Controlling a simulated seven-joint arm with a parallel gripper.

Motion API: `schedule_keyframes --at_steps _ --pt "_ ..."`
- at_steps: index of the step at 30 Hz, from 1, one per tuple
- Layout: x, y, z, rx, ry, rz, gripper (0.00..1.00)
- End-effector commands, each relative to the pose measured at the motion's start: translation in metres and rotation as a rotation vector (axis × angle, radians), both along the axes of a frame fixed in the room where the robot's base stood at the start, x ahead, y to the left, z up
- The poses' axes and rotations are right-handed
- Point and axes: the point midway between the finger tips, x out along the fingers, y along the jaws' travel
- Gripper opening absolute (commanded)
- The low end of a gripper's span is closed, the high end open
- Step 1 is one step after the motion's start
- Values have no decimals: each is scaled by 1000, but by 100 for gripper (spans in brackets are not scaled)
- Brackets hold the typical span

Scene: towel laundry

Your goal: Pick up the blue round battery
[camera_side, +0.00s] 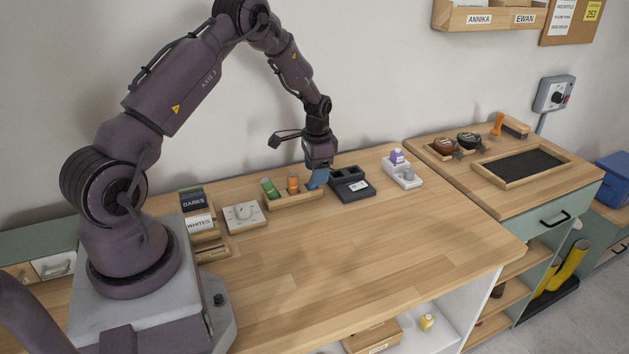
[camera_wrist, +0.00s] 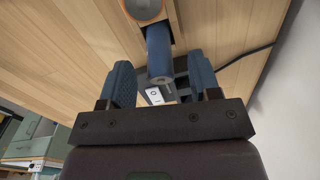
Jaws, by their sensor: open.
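The blue round battery (camera_wrist: 158,48) stands in a wooden holder (camera_side: 292,202) in the wrist view, beside an orange one (camera_wrist: 146,10). My gripper (camera_wrist: 160,66) is open, with one blue finger on each side of the blue battery and gaps between. In the side view my gripper (camera_side: 318,178) points down at the holder's right end, and its finger hides the blue battery. The orange battery (camera_side: 293,184) and a green battery (camera_side: 269,188) stand in the holder to the left.
A dark charger-like box (camera_side: 355,187) with slots is just right of my gripper. A white stand with a purple-topped item (camera_side: 397,157) is further right. A white dial box (camera_side: 243,215) is left of the holder. The front of the table is clear.

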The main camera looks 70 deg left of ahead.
Motion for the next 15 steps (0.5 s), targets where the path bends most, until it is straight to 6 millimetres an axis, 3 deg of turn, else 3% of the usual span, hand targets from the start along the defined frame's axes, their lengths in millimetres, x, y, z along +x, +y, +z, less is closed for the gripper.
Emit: schedule_keyframes --at_steps 4,12,13,15 --pt "0 1 -18 0 1 0 57" --pt "0 1 -22 1 -1 0 57" --pt "0 1 -22 1 -1 0 55" --pt "0 1 -22 1 -1 0 39"
